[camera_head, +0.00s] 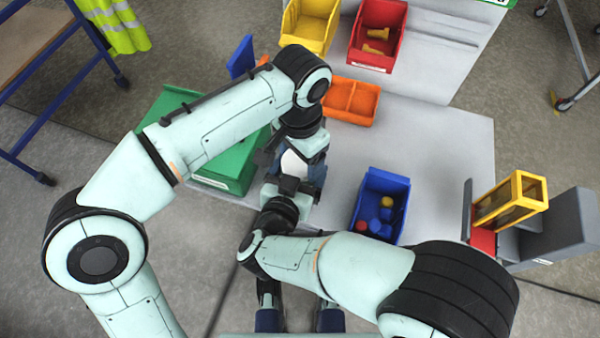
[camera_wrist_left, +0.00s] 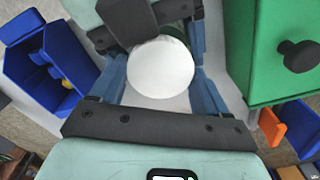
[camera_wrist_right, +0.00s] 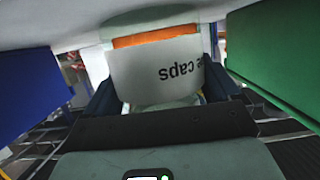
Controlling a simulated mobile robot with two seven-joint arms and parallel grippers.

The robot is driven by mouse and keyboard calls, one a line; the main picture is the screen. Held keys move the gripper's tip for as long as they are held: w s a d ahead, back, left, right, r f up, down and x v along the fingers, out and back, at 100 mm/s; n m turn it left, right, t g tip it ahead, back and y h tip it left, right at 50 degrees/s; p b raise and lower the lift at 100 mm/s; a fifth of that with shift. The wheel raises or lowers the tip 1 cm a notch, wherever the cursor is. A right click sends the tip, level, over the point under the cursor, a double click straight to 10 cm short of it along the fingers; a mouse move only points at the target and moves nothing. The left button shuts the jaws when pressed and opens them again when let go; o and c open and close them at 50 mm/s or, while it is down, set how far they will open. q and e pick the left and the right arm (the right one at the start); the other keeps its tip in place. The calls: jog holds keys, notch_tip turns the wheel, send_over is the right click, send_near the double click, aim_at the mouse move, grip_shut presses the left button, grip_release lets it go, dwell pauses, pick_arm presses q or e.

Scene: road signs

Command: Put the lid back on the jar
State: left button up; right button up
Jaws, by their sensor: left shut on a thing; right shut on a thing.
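The white round lid (camera_wrist_left: 160,67) lies between the blue fingers of my left gripper (camera_wrist_left: 159,82), seen from above in the left wrist view. The left gripper is shut on it. The jar (camera_wrist_right: 157,68) has a white label with upside-down text ending in "e caps" and an orange band. It stands between the fingers of my right gripper (camera_wrist_right: 160,88), which is shut on it from the side. In the head view, a white patch of lid or jar (camera_head: 294,164) shows between the arms; both grippers are close together there. Whether the lid sits on the rim is hidden.
A green box (camera_head: 222,172) stands close left of the jar, and a blue bin (camera_head: 372,180) with blue and yellow pieces to its right. An orange tray (camera_head: 352,101) sits behind, with yellow (camera_head: 308,28) and red (camera_head: 377,38) bins farther back.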

pick_arm(q)
jog(key=shift+m, duration=1.2)
jog(key=o, duration=1.1)
jog(key=shift+o, duration=0.2)
jog(key=shift+r, duration=2.25)
jog(key=shift+c, duration=0.2)
